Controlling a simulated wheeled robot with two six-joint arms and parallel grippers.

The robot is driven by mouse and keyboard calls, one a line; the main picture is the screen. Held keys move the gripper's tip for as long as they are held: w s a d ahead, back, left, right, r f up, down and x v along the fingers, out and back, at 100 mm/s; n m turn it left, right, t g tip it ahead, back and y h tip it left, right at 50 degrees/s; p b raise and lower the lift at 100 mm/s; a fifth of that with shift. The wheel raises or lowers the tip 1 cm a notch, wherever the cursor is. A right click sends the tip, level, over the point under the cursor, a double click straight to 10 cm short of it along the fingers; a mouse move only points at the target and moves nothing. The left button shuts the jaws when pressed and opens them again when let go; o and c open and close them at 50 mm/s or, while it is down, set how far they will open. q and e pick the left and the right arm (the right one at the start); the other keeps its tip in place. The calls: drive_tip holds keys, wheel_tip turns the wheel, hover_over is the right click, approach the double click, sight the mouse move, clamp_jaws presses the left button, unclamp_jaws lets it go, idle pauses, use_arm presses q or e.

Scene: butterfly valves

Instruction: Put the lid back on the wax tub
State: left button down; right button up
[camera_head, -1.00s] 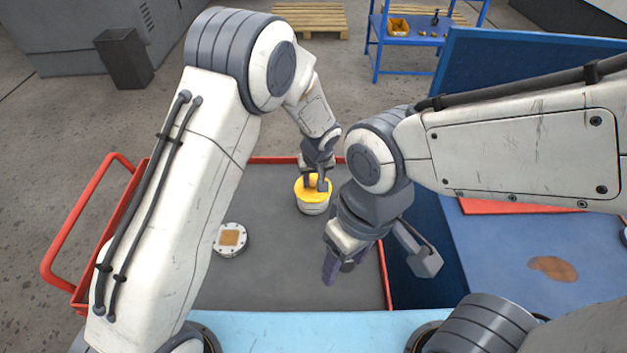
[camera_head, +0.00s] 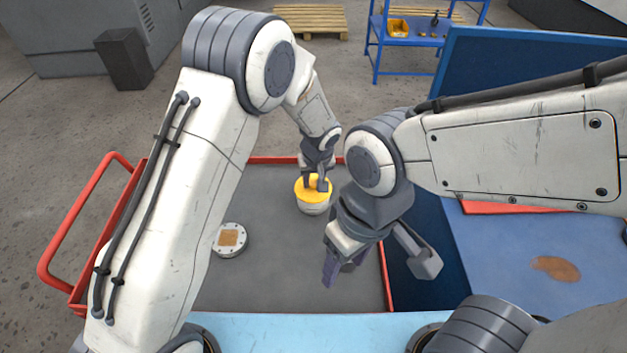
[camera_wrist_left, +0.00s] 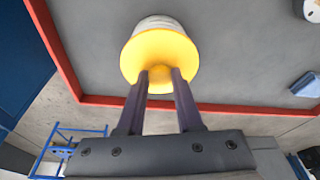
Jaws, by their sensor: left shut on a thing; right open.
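The wax tub (camera_head: 313,208) is a short whitish tub standing on the grey tray of the red-edged cart, and it also shows in the left wrist view (camera_wrist_left: 158,23). The yellow lid (camera_head: 304,191) sits over the top of the tub; in the left wrist view the lid (camera_wrist_left: 140,57) covers the tub's mouth. Whether it is fully seated I cannot tell. My left gripper (camera_head: 317,186) is shut on the lid's small raised knob (camera_wrist_left: 159,78), with both fingers beside it. My right gripper (camera_head: 381,268) is open and empty, held in front and to the right of the tub.
The tray's red rim (camera_head: 262,160) runs behind the tub. A blue surface with a brown stain (camera_head: 555,268) lies to the right. The tray's front middle is clear.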

use_arm(q)
drive_tip(key=shift+b, duration=0.3)
idle(0.5)
idle(0.4)
unclamp_jaws()
idle(0.3)
drive_tip(key=shift+r+p, duration=2.15)
drive_tip(key=shift+r, duration=1.35)
clamp_jaws()
